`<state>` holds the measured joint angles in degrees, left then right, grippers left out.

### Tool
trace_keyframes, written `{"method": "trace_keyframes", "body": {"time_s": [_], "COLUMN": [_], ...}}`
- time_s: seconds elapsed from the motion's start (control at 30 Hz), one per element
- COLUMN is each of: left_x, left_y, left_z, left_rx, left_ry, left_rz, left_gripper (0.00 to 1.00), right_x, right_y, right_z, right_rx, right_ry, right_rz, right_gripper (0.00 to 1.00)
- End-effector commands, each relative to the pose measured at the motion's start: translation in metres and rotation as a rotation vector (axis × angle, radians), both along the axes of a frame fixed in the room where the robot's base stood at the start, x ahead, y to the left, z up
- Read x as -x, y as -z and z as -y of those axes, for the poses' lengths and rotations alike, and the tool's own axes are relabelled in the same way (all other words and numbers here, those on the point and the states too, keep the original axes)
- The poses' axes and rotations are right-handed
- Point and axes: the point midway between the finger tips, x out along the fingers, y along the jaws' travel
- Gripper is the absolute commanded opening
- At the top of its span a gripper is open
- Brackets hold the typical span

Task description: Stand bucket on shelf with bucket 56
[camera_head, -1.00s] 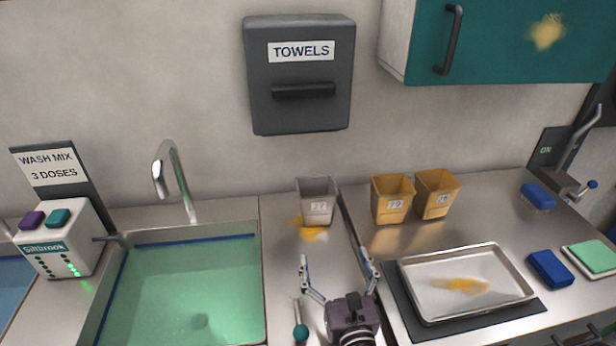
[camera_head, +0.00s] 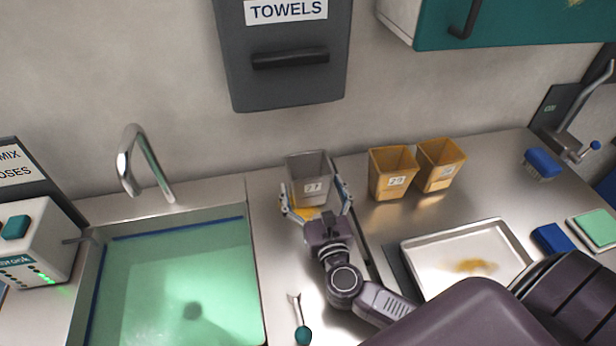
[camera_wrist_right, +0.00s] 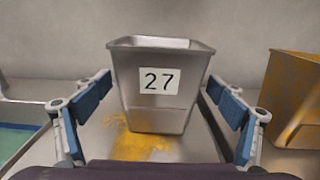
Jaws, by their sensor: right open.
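A grey metal bucket labelled 27 (camera_head: 310,178) stands upright on the steel counter between the sink and the yellow buckets. My right gripper (camera_head: 318,199) is open, with one finger on each side in front of this bucket. In the right wrist view the grey bucket (camera_wrist_right: 160,85) stands ahead, between the spread blue finger pads (camera_wrist_right: 162,112), which look apart from it. Two yellow buckets stand to the right, one labelled 29 (camera_head: 392,175) and another (camera_head: 438,166) whose number is hard to read. I see no bucket 56 and no shelf. My left gripper is not in view.
An orange-yellow smear (camera_wrist_right: 140,140) lies at the grey bucket's foot. A water-filled sink (camera_head: 180,290) is at left with a tap (camera_head: 140,165). A metal tray (camera_head: 470,258) lies at right. A teal-handled brush (camera_head: 302,335) lies in front.

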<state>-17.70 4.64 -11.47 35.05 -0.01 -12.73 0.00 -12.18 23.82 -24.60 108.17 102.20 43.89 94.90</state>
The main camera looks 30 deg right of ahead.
Motion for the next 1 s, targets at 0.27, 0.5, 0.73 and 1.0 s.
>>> {"method": "trace_keyframes", "body": {"time_s": [0.27, 0.5, 0.73, 1.0], "left_x": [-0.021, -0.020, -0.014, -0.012], "left_y": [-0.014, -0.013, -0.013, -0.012], "left_z": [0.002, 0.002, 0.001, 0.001], "left_rx": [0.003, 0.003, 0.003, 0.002], "left_ry": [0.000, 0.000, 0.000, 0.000], "left_rz": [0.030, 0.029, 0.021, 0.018], "left_gripper": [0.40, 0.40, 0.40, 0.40], "right_x": [-0.030, -0.032, -0.032, -0.032], "right_y": [0.000, 0.002, 0.002, 0.002], "right_z": [0.006, 0.007, 0.007, 0.007], "right_rx": [0.000, 0.000, 0.000, 0.000], "right_ry": [-0.001, 0.000, 0.000, 0.000], "right_rz": [0.001, -0.001, 0.000, 0.000], "right_gripper": [0.88, 0.88, 0.67, 0.38]}}
